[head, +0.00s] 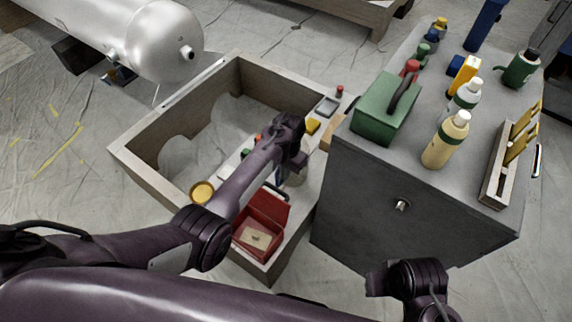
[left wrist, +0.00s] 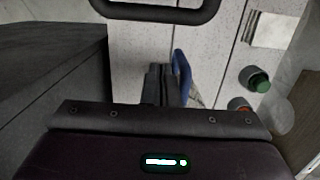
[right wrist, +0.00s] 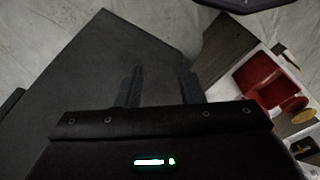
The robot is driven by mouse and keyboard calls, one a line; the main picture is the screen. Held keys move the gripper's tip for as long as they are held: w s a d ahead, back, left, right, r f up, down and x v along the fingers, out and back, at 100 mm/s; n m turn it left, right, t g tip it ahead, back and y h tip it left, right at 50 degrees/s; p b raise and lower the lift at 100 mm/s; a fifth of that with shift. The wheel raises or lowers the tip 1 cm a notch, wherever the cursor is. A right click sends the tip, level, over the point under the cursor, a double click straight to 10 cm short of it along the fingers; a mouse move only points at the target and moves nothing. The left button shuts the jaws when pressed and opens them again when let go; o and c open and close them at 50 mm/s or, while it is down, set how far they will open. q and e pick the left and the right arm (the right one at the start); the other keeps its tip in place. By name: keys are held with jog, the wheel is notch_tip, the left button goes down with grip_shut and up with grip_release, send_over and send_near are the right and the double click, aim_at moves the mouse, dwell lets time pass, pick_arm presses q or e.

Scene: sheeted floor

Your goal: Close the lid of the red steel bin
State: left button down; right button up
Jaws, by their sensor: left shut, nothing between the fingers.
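The red steel bin (head: 254,238) sits in the near corner of a shallow wooden-walled box, with its lid (head: 268,209) standing up and open. A pale item lies inside. The bin also shows at the right of the right wrist view (right wrist: 258,78). My left gripper (left wrist: 166,84) is shut and empty, pointing down over the pale board beyond the bin. In the head view my left wrist hides part of that board. My right gripper (right wrist: 158,85) is open and empty above a dark grey surface, left of the bin in its wrist view; its fingers are hidden in the head view.
The wooden-walled box (head: 140,157) holds small items and a yellow round lid (head: 201,192). A dark grey cabinet (head: 385,200) with a green box (head: 385,108) and bottles stands right of it. A dark handle (left wrist: 155,12) and a blue object (left wrist: 182,74) are near my left fingers.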

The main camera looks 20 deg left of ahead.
aim_at(272, 199)
pick_arm(q)
jog(key=shift+s+a+r+p, duration=0.15)
jog(key=shift+s+a+p, duration=0.1)
jog(key=shift+s, duration=0.35)
jog(key=shift+s+a+r+p, duration=0.2)
jog(key=shift+s+p, duration=0.1)
jog(key=shift+s, duration=0.3)
jog(key=shift+s+a+r+p, duration=0.1)
jog(key=shift+s+a+p, duration=0.15)
jog(key=shift+s, duration=0.35)
pick_arm(e)
jog(key=shift+d+f, duration=0.35)
jog(key=shift+f, duration=0.1)
